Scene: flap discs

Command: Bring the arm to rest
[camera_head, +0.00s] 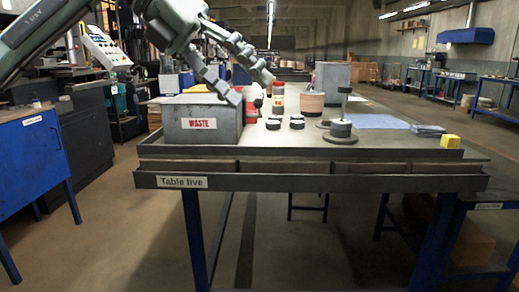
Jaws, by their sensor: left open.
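My left gripper (254,82) hangs above the table at the upper left of the middle, over the grey waste box. Its fingers are spread apart and it holds nothing. My left arm (60,28) reaches in from the upper left. The right gripper is not in view. The flap discs (297,122) appear as several small dark discs on the table (400,153), right of the waste box. A spindle stand (341,128) with a dark disc on its post stands right of them.
The grey waste box (205,120) stands at the table's left. Behind the discs are bottles (278,98) and a pot (312,104) with pens. A blue cloth (378,121) and a yellow block (450,141) lie to the right. A blue-sided bench (35,155) stands at far left.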

